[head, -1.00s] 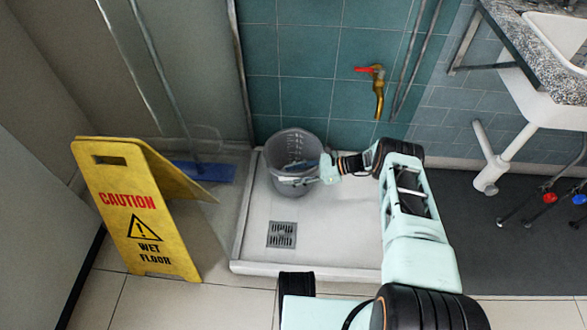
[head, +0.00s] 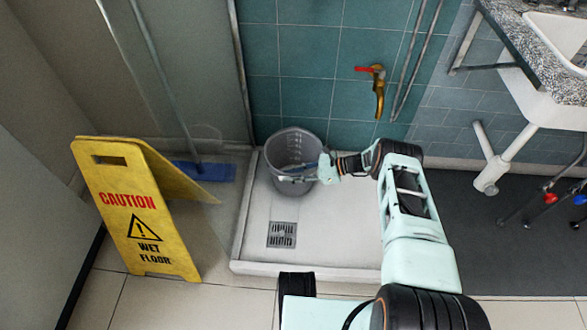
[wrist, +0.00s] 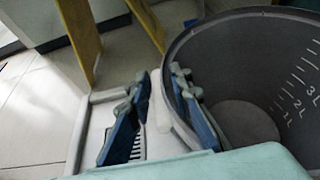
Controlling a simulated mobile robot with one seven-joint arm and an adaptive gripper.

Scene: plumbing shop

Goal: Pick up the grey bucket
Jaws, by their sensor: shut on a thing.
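The grey bucket (head: 288,143) is over the back left corner of the white shower tray (head: 330,245), close to the teal tiled wall. It looks upright, and I cannot tell whether its base touches the tray.
A yellow caution sign (head: 135,205) stands left of the tray. A blue mop head (head: 205,171) lies behind it. A brass tap with a red handle (head: 378,85) is on the wall above right. A sink (head: 555,40) is at the right. The tray's front, around the drain (head: 282,235), is clear.

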